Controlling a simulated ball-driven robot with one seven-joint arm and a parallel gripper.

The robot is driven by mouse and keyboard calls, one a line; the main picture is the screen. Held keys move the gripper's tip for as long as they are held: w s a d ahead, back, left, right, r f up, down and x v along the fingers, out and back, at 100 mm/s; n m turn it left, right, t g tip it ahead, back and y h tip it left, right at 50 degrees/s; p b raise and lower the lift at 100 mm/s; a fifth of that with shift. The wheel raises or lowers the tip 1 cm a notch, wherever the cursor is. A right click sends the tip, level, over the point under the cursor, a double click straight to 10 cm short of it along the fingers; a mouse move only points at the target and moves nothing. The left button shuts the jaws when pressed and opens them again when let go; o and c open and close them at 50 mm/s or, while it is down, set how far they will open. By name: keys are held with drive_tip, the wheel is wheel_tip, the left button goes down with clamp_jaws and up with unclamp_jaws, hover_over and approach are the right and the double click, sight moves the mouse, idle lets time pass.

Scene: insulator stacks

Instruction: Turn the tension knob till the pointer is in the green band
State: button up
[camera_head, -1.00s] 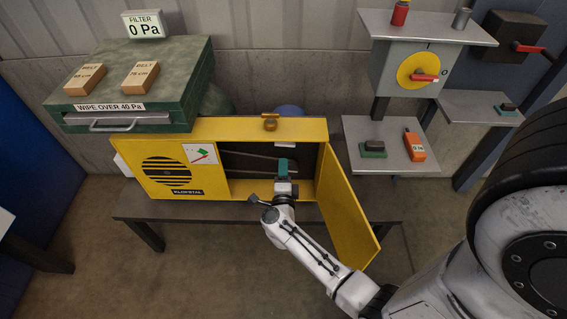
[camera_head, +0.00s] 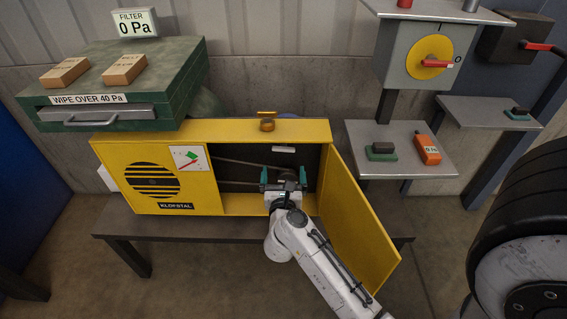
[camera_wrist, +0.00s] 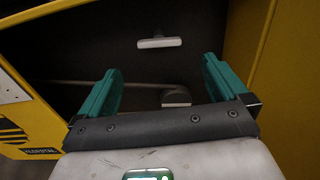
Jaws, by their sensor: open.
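The yellow cabinet (camera_head: 205,133) stands on a dark bench with its door open to the right. A small white gauge (camera_head: 186,151) on its front has a green patch and a red pointer. The pointer seems to lie below the green, but it is small. A brass knob-like piece (camera_head: 267,125) sits on the cabinet's top front edge; I cannot tell whether it is the tension knob. My gripper (camera_head: 284,176) is open and empty at the cabinet opening, below the brass piece. In the wrist view, a grey block (camera_wrist: 176,98) and a pale bar (camera_wrist: 161,43) show inside, apart from the fingers.
The open yellow door (camera_head: 355,225) stands close to the right of my arm. A dark belt or rod (camera_head: 237,162) runs inside the cabinet. A green filter box (camera_head: 110,85) is at the back left. A grey shelf (camera_head: 430,165) holds a small orange device (camera_head: 427,149) on the right.

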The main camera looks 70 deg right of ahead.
sight(283, 151)
drive_tip(key=shift+m, duration=0.6)
drive_tip(key=x, duration=1)
drive_tip(key=shift+w+d+r, duration=0.2)
drive_tip(key=shift+d, duration=0.1)
drive_tip(key=c, duration=1)
drive_tip(key=shift+r+n+p, duration=0.25)
drive_tip(key=shift+n+p, duration=0.55)
drive_tip(key=shift+p, duration=0.45)
drive_tip(key=shift+f+n+p, duration=0.2)
drive_tip(key=shift+n+p, duration=0.2)
drive_tip(key=shift+n, duration=0.4)
